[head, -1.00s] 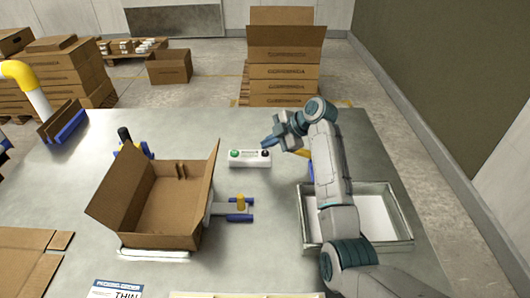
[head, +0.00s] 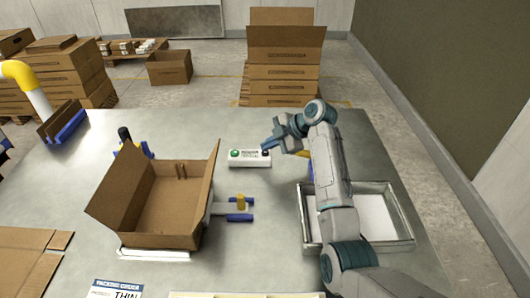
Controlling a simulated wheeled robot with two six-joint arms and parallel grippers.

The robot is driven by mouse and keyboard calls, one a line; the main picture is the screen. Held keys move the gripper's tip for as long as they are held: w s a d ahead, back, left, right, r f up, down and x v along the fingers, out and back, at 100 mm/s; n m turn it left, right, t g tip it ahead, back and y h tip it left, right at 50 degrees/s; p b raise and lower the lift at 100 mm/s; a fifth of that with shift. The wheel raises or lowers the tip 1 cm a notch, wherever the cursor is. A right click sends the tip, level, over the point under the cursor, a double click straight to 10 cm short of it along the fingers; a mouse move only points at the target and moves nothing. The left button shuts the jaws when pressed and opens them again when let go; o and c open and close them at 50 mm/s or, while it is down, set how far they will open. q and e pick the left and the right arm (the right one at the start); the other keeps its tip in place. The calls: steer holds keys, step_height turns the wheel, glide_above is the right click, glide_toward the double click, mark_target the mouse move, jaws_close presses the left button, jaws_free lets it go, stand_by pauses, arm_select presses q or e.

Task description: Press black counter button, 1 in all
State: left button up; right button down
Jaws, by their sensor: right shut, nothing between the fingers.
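The counter box (head: 249,159) is a small white block on the metal table. It has a green button (head: 235,153) at its left end, a small label in the middle and a black button (head: 265,153) at its right end. My right gripper (head: 266,147) is shut and empty, with its tips right by the black button, partly covering it from above. I cannot tell whether the tips touch the button. My left gripper is not in view.
A metal tray (head: 309,232) lies under my right arm. Flat cardboard (head: 25,262) lies at front left.

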mark_target(269, 153)
steer(key=shift+f, duration=0.45)
steer(key=shift+r, duration=0.1)
stand_by(0.4)
steer(key=shift+r+p, duration=0.45)
steer(key=shift+r, duration=0.3)
steer(key=shift+w, duration=0.1)
step_height(269, 153, up, 5)
steer(key=p, duration=0.3)
stand_by(0.7)
